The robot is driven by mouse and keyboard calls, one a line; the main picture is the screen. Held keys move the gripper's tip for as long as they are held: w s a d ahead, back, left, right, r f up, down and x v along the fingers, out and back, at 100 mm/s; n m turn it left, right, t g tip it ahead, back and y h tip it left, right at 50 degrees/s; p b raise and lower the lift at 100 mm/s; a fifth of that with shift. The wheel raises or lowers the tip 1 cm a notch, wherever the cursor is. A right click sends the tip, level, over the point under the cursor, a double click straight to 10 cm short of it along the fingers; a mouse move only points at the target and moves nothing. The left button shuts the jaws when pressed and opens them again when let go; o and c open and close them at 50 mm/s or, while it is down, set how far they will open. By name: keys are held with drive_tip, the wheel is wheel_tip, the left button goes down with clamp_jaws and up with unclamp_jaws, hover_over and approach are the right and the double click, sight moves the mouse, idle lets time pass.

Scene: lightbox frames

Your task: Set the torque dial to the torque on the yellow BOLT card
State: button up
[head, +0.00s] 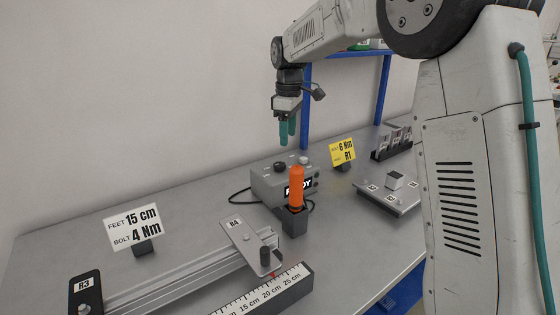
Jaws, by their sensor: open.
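The yellow card (343,152) stands in a dark holder at the back right and reads 6 Nm and R1, with smaller print beside the 6 Nm that looks like BOLT. A grey control box (267,187) sits near the middle of the table with a lit display (300,186), partly hidden by an orange handle. On its top are a black knob (280,167) and a smaller dark round part (303,160); I cannot read any dial scale or setting. My gripper (287,132), with green fingers, is open and empty, pointing down above the box and apart from it.
The orange-handled tool (296,188) stands upright in a black holder (294,222) just before the box. A white card (133,228) reads FEET 15 cm, BOLT 4 Nm. A rail (180,281) and a ruler (262,293) lie in front. A grey plate (385,202) lies right.

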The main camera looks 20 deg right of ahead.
drive_tip(key=n, duration=0.2)
hover_over(280, 164)
wheel_tip(280, 164, down, 4)
drive_tip(key=shift+f, duration=0.15)
drive_tip(key=shift+w+f, duration=0.15)
drive_tip(key=shift+f, duration=0.15)
wheel_tip(280, 164, down, 8)
drive_tip(key=shift+r, duration=0.25)
drive_tip(key=c, duration=1)
